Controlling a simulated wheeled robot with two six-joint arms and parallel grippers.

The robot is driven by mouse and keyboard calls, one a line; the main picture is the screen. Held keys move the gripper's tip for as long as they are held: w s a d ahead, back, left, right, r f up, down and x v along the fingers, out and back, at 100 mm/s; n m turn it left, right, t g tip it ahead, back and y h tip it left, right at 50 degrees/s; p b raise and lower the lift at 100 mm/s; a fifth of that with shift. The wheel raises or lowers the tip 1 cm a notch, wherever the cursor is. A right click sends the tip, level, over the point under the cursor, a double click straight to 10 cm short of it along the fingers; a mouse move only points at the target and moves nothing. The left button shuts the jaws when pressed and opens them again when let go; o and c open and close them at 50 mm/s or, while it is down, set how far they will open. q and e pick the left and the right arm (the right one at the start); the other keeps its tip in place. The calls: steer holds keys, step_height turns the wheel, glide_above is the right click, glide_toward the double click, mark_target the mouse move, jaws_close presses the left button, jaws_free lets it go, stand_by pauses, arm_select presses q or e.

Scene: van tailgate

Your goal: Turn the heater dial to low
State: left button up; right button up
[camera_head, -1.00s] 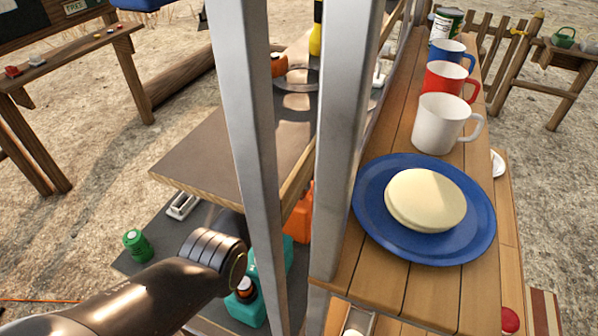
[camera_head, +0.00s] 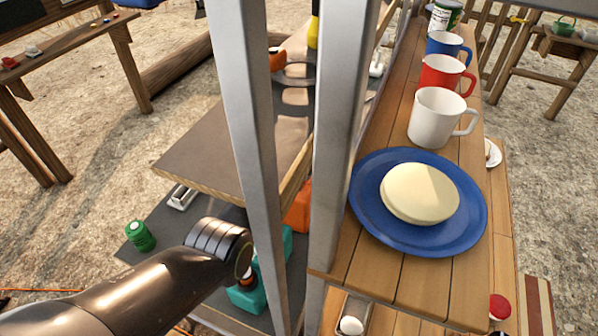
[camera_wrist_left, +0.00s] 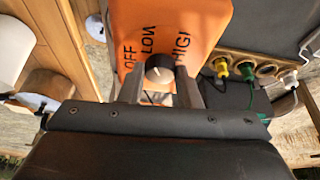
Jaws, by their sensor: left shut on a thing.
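The orange heater (camera_wrist_left: 180,22) fills the top middle of the left wrist view, with OFF, LOW and HIGH printed on its face. Its black dial (camera_wrist_left: 159,66) carries a pale pointer mark; I cannot tell exactly which label it points at. My left gripper (camera_wrist_left: 160,80) is shut on the dial, one finger on each side. In the head view my left arm reaches in from the left and its gripper is hidden behind the metal post. An orange body (camera_head: 299,208) shows partly between the posts; I cannot tell if it is the heater. My right gripper is not in view.
Two upright metal posts (camera_head: 245,130) stand close beside my arm. A wooden shelf (camera_head: 385,265) holds a blue plate (camera_head: 465,240) and mugs. A green can (camera_head: 140,237) and a teal container (camera_head: 247,299) are low down. Coloured plugs (camera_wrist_left: 221,66) sit right of the heater.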

arm_select(q)
steer(key=o, duration=1)
steer(key=shift+c, duration=0.2)
steer(key=d+v, duration=0.1)
steer(key=v, duration=0.6)
steer(key=shift+a+r, duration=0.25)
steer(key=shift+a, duration=0.3)
steer(key=shift+s, duration=0.1)
steer(key=shift+s+f, duration=0.1)
